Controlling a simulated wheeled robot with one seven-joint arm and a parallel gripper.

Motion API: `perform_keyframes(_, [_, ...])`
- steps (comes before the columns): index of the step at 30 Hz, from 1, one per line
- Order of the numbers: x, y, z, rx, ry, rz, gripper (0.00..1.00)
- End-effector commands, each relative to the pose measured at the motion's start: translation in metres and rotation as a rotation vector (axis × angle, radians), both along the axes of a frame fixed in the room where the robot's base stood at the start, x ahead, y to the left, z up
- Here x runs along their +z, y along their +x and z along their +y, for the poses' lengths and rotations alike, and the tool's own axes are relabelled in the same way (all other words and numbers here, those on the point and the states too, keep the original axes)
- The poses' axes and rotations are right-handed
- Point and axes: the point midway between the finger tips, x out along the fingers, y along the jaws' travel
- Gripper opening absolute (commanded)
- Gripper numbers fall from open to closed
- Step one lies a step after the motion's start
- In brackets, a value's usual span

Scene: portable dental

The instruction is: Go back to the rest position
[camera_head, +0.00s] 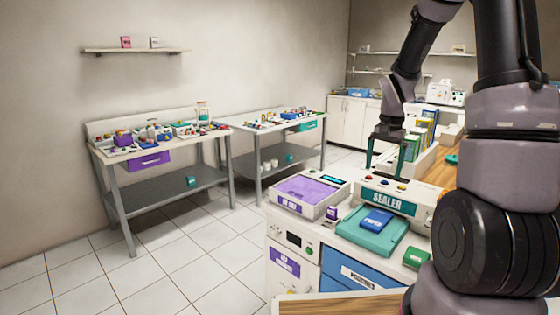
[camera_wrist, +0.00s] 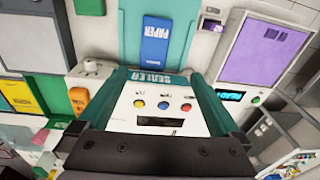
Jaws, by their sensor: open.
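My gripper (camera_head: 385,168) is open, with its two dark teal fingers pointing down above the sealer (camera_head: 392,196). Nothing shows between the fingers. In the wrist view my gripper (camera_wrist: 160,78) spans the white sealer (camera_wrist: 152,103) with its coloured buttons, which lies beyond the fingers. I cannot tell the exact gap. A blue packet (camera_head: 377,220) lies on the teal plate (camera_head: 352,233) in front of the sealer; the packet also shows in the wrist view (camera_wrist: 156,42), apart from the fingers.
A purple-topped device (camera_head: 306,192) stands left of the sealer, and a small green block (camera_head: 416,257) lies at right. Upright coloured folders (camera_head: 424,135) stand behind my gripper. Two cluttered tables (camera_head: 160,165) stand along the wall. Tiled floor (camera_head: 190,255) is clear between.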

Motion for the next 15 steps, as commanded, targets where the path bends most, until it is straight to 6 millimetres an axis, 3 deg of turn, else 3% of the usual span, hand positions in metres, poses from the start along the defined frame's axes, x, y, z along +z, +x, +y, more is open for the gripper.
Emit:
perform_keyframes(1, [0.026, -0.008, 0.007, 0.020, -0.005, -0.039, 1.00])
perform_keyframes(6, [0.094, -0.043, 0.027, 0.087, -0.005, -0.148, 1.00])
perform_keyframes(15, [0.181, -0.125, 0.064, 0.220, 0.013, -0.347, 1.00])
